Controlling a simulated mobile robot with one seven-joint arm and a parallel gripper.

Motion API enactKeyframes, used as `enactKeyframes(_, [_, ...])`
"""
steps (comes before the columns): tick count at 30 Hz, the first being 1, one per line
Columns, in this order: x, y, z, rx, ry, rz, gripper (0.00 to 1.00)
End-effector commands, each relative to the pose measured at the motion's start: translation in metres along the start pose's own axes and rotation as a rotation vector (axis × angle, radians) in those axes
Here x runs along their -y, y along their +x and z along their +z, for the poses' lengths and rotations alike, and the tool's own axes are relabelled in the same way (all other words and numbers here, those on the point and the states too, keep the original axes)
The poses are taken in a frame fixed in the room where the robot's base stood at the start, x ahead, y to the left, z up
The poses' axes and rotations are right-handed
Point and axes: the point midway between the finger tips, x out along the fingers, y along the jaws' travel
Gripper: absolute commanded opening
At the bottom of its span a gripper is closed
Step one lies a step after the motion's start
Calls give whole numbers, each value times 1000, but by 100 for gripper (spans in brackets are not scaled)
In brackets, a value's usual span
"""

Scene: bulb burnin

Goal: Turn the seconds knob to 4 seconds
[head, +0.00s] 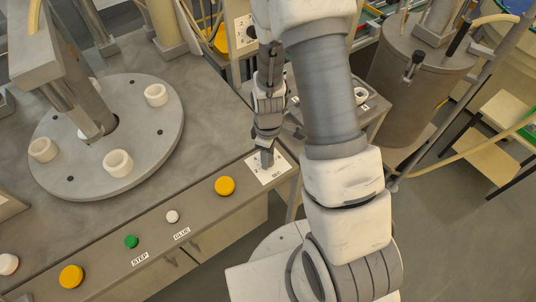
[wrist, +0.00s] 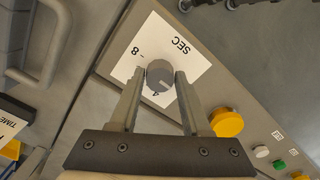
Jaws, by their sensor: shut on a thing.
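The seconds knob (wrist: 159,75) is a grey round knob on a white plate (wrist: 190,52) marked SEC, with an 8 and a partly covered 4 visible. In the wrist view my gripper (wrist: 161,77) has one finger on each side of the knob and is shut on it. A pale pointer line on the knob's face points toward the lower right, near the 4; its exact setting is hard to read. In the head view my gripper (head: 267,152) points down at the white plate (head: 262,175) on the bench corner, and its fingers mostly hide the knob.
A yellow button (head: 225,186) sits close left of the plate, with a white button (head: 172,216), a green button (head: 130,241) and another yellow button (head: 71,276) farther along the front. A round turntable (head: 80,172) with white cups stands behind. A metal drum (head: 415,90) stands right.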

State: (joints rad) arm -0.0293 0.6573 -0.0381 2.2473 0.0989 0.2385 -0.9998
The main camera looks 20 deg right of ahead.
Motion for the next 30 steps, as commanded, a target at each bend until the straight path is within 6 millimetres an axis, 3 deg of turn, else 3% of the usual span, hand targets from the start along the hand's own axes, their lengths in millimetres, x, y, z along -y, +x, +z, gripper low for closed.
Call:
enactKeyframes(11, [0, 1, 0, -1, 106, 2, 0])
enactKeyframes(30, [0, 0, -1, -2, 674, 1, 0])
